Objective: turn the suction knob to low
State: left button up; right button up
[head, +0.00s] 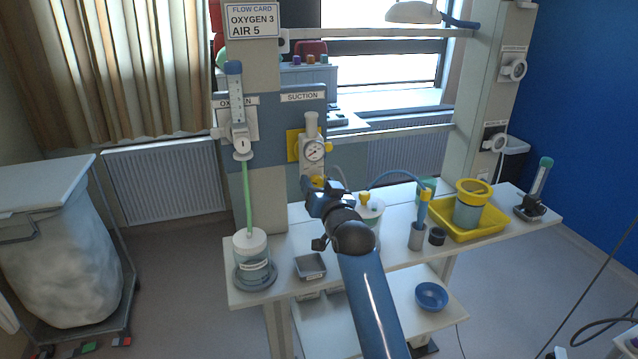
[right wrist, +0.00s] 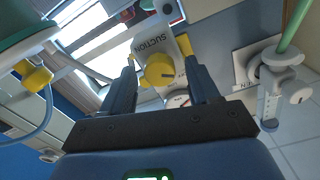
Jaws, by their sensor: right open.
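The suction unit (head: 313,150) hangs on the blue-grey panel under the SUCTION label (head: 302,97), with a round gauge and a yellow plate behind it. Its yellow knob (right wrist: 158,72) shows in the right wrist view between the two fingers, with a dark mark on its face. My right gripper (right wrist: 162,85) is open, one finger on each side of the knob; I cannot tell whether either touches it. In the head view my right gripper (head: 316,188) is just below the gauge and hides most of the knob. My left gripper is in neither view.
The oxygen flowmeter (head: 239,115) with its green tube stands left of the suction unit. Below, the shelf (head: 390,262) holds a humidifier jar (head: 252,258), a grey tray (head: 310,266), a lidded canister (head: 369,210) and a yellow tray (head: 492,232). A blue hose arches right of my gripper.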

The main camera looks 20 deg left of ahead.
jog(key=shift+w+a, duration=0.1)
jog(key=shift+w, duration=0.05)
jog(key=c, duration=1)
jog(key=shift+c, duration=0.2)
jog(key=shift+m, duration=0.3)
jog(key=m+b, duration=0.1)
jog(key=m, duration=0.4)
jog(key=shift+f+b, duration=0.1)
jog(key=shift+b, duration=0.25)
jog(key=m, duration=0.6)
jog(key=shift+b, duration=0.4)
